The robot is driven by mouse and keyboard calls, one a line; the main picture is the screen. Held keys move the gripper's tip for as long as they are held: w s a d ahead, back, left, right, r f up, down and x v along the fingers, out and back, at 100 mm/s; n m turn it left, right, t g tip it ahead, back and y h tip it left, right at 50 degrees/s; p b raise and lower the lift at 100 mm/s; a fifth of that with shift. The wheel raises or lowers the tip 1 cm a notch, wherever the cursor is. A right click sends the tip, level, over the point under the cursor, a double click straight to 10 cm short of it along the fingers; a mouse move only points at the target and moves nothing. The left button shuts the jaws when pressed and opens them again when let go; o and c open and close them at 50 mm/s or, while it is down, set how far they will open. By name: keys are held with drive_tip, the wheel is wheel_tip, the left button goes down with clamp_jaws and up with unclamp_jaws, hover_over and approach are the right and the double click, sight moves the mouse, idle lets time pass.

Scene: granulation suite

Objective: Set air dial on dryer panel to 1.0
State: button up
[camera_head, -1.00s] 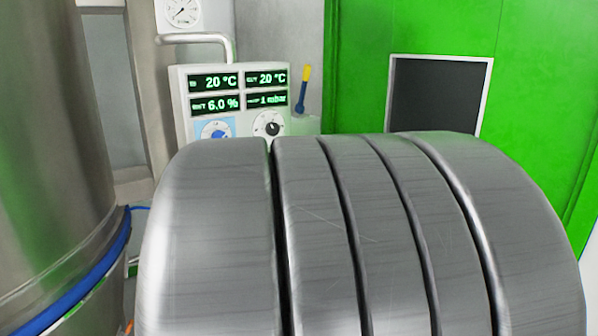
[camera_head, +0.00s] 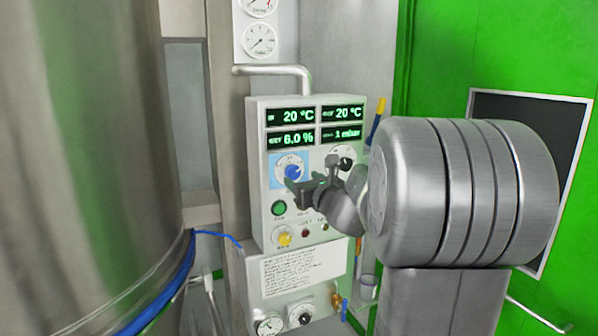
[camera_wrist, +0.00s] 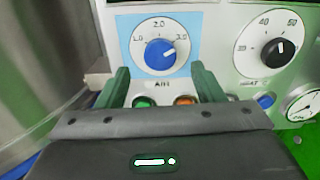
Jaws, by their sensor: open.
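The dryer panel (camera_head: 258,215) is a pale box with green readouts. Its air dial (camera_head: 291,171) has a blue knob on a light blue field. In the wrist view the air dial (camera_wrist: 160,54) is marked 1.0 at left, 2.0 at top and 3.0 at right, with the label AIR below. Its white pointer is turned up and right, towards 3.0. My gripper (camera_head: 300,186) is in front of the panel, just below and right of the dial. In the wrist view my gripper (camera_wrist: 163,80) is open, its green fingers apart below the knob, with nothing between them.
A second dial with a black knob (camera_wrist: 279,48) is right of the air dial. Green (camera_head: 279,208) and yellow (camera_head: 284,237) buttons sit below. A large steel vessel (camera_head: 90,150) stands at left. A green wall (camera_head: 435,60) with a dark window is at right.

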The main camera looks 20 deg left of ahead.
sight(294, 173)
drive_tip(key=p+x, duration=0.1)
drive_tip(key=x, duration=0.5)
drive_tip(key=c, duration=1)
